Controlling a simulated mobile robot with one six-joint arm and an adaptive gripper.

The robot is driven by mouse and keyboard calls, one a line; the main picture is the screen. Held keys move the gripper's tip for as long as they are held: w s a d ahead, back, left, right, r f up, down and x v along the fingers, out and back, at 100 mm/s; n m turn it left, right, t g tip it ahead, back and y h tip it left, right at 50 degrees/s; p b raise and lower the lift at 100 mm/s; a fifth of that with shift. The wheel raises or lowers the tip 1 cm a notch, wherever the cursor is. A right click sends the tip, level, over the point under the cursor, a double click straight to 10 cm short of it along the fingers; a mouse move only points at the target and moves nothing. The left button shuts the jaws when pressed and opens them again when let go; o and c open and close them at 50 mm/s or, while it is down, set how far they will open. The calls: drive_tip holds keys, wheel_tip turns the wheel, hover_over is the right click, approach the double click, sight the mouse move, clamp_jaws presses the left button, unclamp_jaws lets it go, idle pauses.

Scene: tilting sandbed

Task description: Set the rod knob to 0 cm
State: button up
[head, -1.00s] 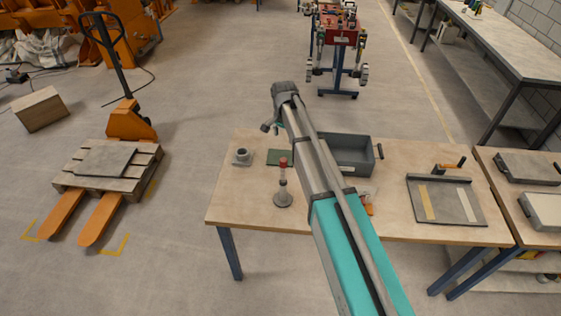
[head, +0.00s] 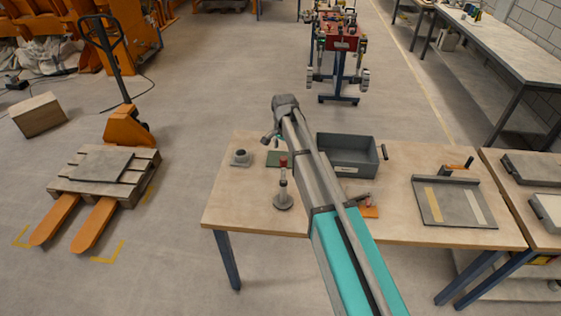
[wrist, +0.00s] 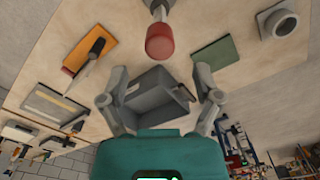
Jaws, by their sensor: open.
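A red knob (head: 283,162) tops an upright rod (head: 283,183) on a round grey base (head: 283,201), near the left front of the wooden table. In the wrist view the red knob (wrist: 160,43) shows large at top centre, with part of its rod above it. My gripper (wrist: 157,92) is open and empty, its two grey fingers spread below the knob in that picture and apart from it. In the head view the gripper is mostly hidden behind my arm. I can see no readable scale on the rod.
A grey bin (head: 371,160), a green pad (head: 278,159) and a grey socket block (head: 241,158) stand on the table (head: 245,205). An orange board (head: 370,212) carries a tool. A framed tray (head: 455,202) with stripes lies at right. A pallet truck (head: 128,128) stands left.

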sight(284, 158)
drive_tip(key=shift+f+b, duration=1.75)
drive_tip(key=shift+f, duration=0.25)
clamp_jaws()
